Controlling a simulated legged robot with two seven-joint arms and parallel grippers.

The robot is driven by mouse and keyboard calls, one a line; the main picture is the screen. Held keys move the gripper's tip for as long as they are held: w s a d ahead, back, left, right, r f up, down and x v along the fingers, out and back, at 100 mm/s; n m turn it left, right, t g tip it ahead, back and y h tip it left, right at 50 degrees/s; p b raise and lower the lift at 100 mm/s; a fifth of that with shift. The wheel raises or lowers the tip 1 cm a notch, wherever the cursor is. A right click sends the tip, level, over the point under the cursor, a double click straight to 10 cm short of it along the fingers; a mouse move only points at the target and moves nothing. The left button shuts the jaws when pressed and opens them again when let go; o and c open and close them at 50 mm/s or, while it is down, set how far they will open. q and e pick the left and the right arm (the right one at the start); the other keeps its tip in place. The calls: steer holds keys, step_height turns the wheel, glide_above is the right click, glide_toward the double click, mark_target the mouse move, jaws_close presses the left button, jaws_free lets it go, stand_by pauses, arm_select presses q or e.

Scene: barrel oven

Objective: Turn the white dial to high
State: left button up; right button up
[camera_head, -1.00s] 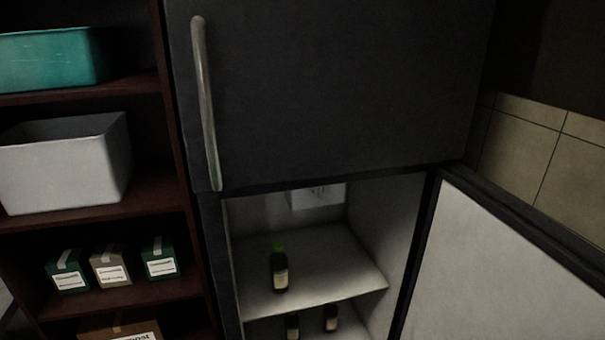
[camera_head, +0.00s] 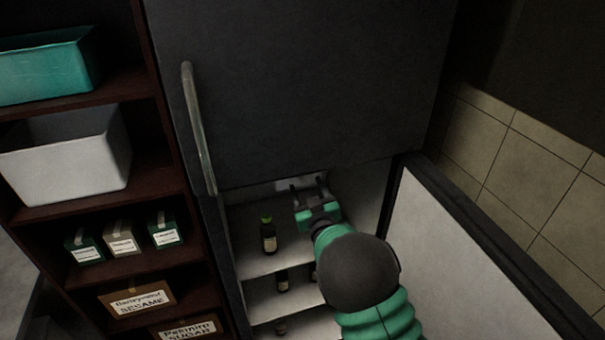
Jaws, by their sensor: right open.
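A fridge with its lower compartment open fills the middle of the head view. My right gripper (camera_head: 307,188) reaches into the top of this compartment, its fingers apart with nothing seen between them. A small part of a pale panel (camera_head: 290,185) shows at the back, behind and beside the fingers. The white dial cannot be made out; the gripper and the fridge's upper door cover most of that area. I cannot tell whether the gripper touches anything. My left gripper is not in view.
A dark bottle with a green cap (camera_head: 268,236) stands on the upper fridge shelf (camera_head: 245,262), left of my arm. More bottles stand below. The open fridge door (camera_head: 455,260) is at the right. A shelf with a white bin (camera_head: 68,160) and boxes is at the left.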

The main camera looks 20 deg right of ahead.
mark_target(302, 178)
steer(key=w, duration=0.4)
steer(key=shift+w+d+p, duration=0.1)
steer(key=shift+d+p, duration=0.05)
steer(key=shift+p, duration=0.25)
steer(key=shift+w+f, duration=0.1)
steer(key=shift+w, duration=0.1)
steer(key=shift+s, duration=0.1)
steer(key=c, duration=0.3)
jaws_close()
